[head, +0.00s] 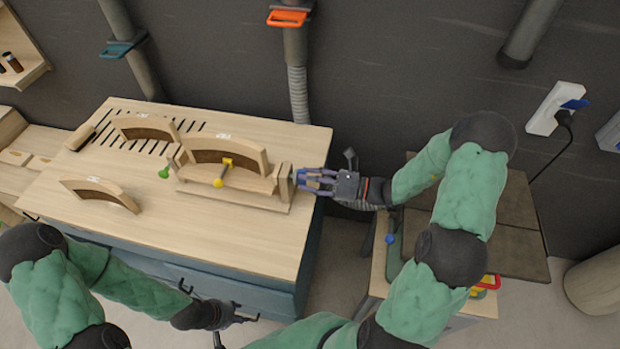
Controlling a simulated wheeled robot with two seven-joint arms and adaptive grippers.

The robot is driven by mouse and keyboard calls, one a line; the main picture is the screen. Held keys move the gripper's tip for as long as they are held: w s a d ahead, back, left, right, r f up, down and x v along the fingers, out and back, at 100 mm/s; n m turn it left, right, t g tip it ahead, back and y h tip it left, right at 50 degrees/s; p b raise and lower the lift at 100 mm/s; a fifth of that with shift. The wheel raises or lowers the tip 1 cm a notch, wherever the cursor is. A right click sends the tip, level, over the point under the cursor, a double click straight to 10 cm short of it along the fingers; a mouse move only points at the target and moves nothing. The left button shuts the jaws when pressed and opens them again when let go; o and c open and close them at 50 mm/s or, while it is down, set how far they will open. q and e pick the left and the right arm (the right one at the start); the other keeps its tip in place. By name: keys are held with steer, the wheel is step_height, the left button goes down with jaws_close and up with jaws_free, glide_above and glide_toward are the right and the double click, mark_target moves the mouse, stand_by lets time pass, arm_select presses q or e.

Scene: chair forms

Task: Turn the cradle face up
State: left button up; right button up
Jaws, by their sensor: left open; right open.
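A pale wooden assembly (237,195) sits on the bench top, with a curved, arched piece, a base board and upright end pieces. A yellow clamp (228,163) and a green knob (164,172) are on it. Separate arched pieces lie at the front left (100,192) and at the back (147,128). I cannot tell for certain which piece is the cradle. My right gripper (305,180) is open at the right end of the assembly, its fingers pointing left; contact is unclear. My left gripper (248,319) is open and empty, low in front of the bench.
The bench top (220,241) is clear at the front and middle right. Slots and a dark-handled tool (80,136) are at its back left. A side table (451,306) with colored items stands at right. Pipes (296,70) run down the back wall.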

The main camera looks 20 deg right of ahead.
jaws_close()
steer(key=shift+w+d+m+p, duration=0.1)
steer(key=shift+w+m+p, duration=0.05)
steer(key=shift+m+p, duration=2.5)
steer(key=shift+w+d+m+p, duration=0.15)
steer(key=shift+m+p, duration=1.95)
steer(key=shift+m, duration=1)
steer(key=shift+w+d+m+p, duration=0.1)
steer(key=shift+w+m+p, duration=0.05)
steer(key=shift+m+p, duration=2.5)
steer(key=shift+f+m, duration=0.1)
steer(key=shift+m, duration=0.6)
jaws_free()
